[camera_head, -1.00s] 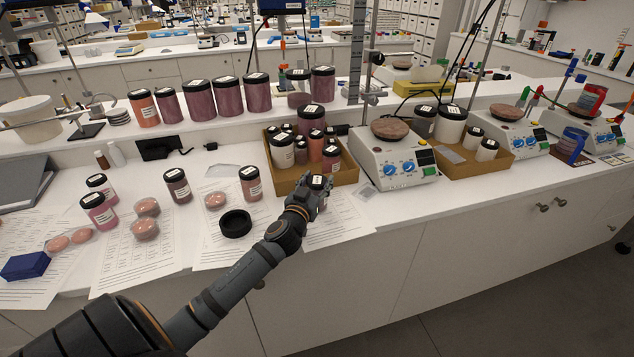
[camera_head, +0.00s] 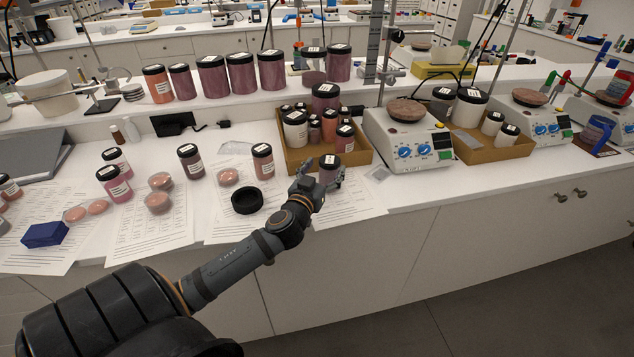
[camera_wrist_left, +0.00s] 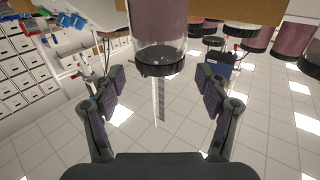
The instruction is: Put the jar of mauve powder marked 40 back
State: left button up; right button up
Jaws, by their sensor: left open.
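A jar of mauve powder (camera_head: 328,173) with a black, labelled lid stands on the printed sheets in front of the cardboard tray; its mark is too small to read. My left gripper (camera_head: 322,186) is at the near side of this jar, with its fingers open. In the left wrist view the jar (camera_wrist_left: 158,22) appears lid-down between and beyond the spread fingers (camera_wrist_left: 160,82), with clear gaps on both sides. My fingers partly hide the jar's lower part in the head view. My right gripper is not in view.
The cardboard tray (camera_head: 352,161) behind holds several jars. A scale (camera_head: 408,140) stands to its right. A black ring-shaped lid (camera_head: 247,201) and an orange-pink jar (camera_head: 263,163) stand left. Tall jars (camera_head: 241,74) line the raised shelf. The counter front right is clear.

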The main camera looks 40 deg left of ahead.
pick_arm(q)
jog(key=v, duration=0.8)
jog(key=shift+p, duration=0.45)
